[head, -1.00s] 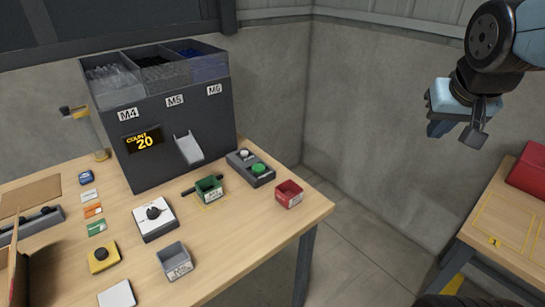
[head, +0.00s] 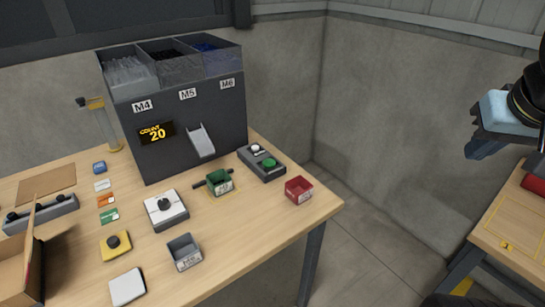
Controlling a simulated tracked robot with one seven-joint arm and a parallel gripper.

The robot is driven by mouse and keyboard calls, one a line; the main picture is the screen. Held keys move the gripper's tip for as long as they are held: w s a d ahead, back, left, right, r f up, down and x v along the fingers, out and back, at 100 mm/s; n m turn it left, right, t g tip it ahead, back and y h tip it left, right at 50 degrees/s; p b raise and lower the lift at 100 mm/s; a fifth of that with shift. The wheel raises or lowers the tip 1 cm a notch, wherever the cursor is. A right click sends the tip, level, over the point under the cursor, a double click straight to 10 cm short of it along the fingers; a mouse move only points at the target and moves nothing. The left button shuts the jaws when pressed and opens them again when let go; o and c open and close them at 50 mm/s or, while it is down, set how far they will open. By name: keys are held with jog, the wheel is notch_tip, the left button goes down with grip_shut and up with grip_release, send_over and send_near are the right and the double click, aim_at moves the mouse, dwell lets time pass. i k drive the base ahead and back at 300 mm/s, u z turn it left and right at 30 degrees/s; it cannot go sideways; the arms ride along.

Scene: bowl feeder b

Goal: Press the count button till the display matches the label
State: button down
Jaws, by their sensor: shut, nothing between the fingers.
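The display (head: 156,133) on the front of the dark feeder (head: 190,150) reads COUNT 20 in yellow. A grey button box (head: 262,172) with a white button (head: 255,148) and a green button (head: 269,163) stands on the table right of the chute. I cannot tell which is the count button. My gripper (head: 485,147) is at the right edge, shut and empty, high and far from the buttons, partly out of frame.
A red bin (head: 299,190), a grey bin (head: 184,252), a white knob box (head: 166,208) and a yellow button box (head: 115,245) stand on the wooden table (head: 255,238). A second table (head: 515,245) is at right. A floor gap lies between the tables.

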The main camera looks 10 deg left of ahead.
aim_at(268, 162)
jog(key=u, duration=1.1)
jog(key=i, duration=0.35)
jog(key=z, duration=0.05)
